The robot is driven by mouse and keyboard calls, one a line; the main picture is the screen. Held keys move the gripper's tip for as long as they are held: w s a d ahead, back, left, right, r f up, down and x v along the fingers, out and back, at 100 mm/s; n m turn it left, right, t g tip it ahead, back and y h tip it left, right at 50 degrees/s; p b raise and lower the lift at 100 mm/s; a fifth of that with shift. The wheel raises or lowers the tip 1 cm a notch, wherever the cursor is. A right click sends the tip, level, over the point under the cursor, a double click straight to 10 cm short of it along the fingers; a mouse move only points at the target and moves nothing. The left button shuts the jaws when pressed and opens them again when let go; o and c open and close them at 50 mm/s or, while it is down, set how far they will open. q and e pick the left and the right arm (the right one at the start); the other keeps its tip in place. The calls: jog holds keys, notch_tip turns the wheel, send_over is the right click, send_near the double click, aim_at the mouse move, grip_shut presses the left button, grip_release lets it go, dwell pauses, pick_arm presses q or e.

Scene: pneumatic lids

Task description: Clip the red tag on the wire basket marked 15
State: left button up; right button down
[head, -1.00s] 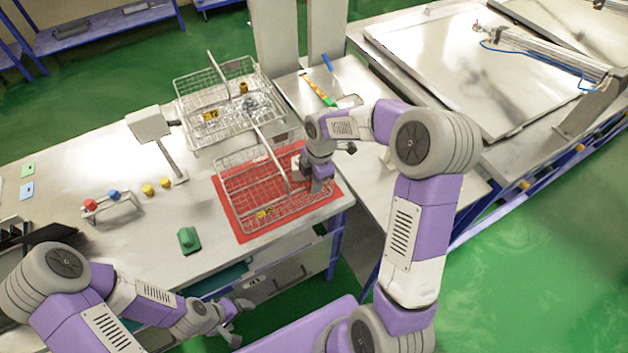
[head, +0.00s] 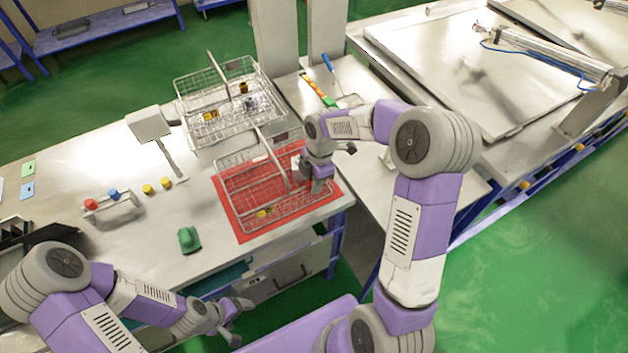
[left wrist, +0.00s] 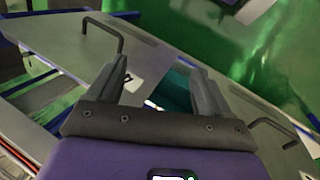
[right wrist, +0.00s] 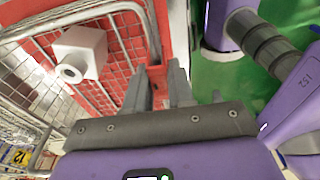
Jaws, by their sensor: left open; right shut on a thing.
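The near wire basket (head: 250,190) stands on a red mat. Its yellow label (head: 265,212) is too small to read. The far wire basket (head: 205,135) also has a yellow label; a label (right wrist: 17,156) reading 12 shows in the right wrist view. My right gripper (head: 318,188) is at the near basket's right end, shut on a thin piece. Red shows by its fingertips (right wrist: 165,78), but I cannot clearly separate the red tag from the mat. My left gripper (head: 236,308) is open and empty in front of the bench; its spread fingers show in the left wrist view (left wrist: 160,85).
A white block (right wrist: 80,52) with a round spout is by the basket wires. Green and blue tags (head: 27,190), a peg stand (head: 112,208), yellow cylinders (head: 157,186) and a green piece (head: 189,239) lie on the bench. A white scale-like stand (head: 150,124) rises behind.

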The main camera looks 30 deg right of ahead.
jog(key=shift+f, duration=0.3)
jog(key=c, duration=0.9)
grip_release()
jog(key=shift+o, duration=0.5)
jog(key=o, duration=0.3)
jog(key=shift+r, duration=0.1)
jog(key=shift+r+p, duration=2.7)
jog(key=shift+r, duration=0.8)
